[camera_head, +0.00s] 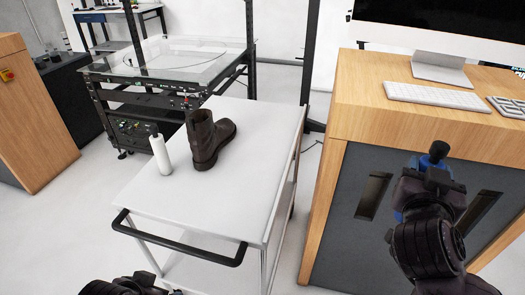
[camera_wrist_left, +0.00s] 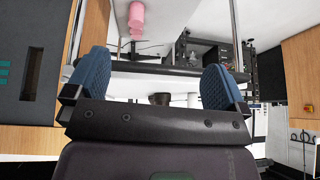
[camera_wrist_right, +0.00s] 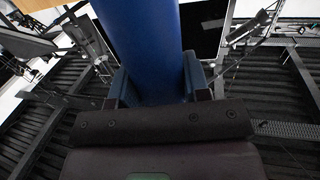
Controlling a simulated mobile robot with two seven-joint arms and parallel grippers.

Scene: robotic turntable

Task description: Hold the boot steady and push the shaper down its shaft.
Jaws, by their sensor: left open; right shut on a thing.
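The dark brown boot (camera_head: 208,140) stands upright on the white cart top (camera_head: 215,205), its shaft opening up and its toe towards the back right. My right gripper (camera_head: 436,168) is in front of the wooden desk, well right of the boot. It is shut on a blue cylinder, which fills the space between the fingers in the right wrist view (camera_wrist_right: 150,50); I take it for the shaper. A dark knob (camera_head: 438,150) shows above that gripper. My left gripper (camera_wrist_left: 158,88) is open and empty; only part of it shows at the head view's bottom edge (camera_head: 125,285).
A white bottle with a dark cap (camera_head: 161,155) stands left of the boot. The cart's black handle (camera_head: 180,250) is at its near end. The wooden desk (camera_head: 345,100) with a keyboard (camera_head: 436,95) is to the right. A glass-topped turntable (camera_head: 175,65) stands behind.

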